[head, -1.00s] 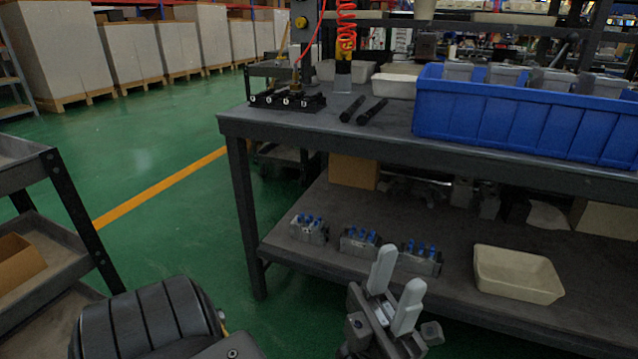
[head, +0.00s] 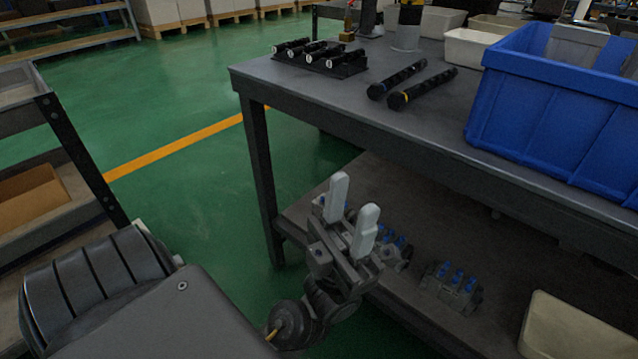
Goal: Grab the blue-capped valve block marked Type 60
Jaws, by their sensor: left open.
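Three grey valve blocks with blue caps stand in a row on the lower shelf (head: 405,315) of the workbench. The right valve block (head: 450,287) shows whole. The middle valve block (head: 396,247) is partly covered by my left gripper (head: 354,205). The left valve block (head: 324,203) is mostly hidden behind the gripper, with only a bit of blue showing. No type marking can be read on any of them. My left gripper is open and empty, its two pale fingers pointing up in front of the left and middle blocks. My right gripper is not in view.
The workbench top (head: 330,95) overhangs the shelf, with a dark leg (head: 262,180) at its left corner. A blue bin (head: 555,120), black rods (head: 422,87) and a black fixture (head: 320,58) sit on top. A cream tray (head: 565,330) is on the shelf at right.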

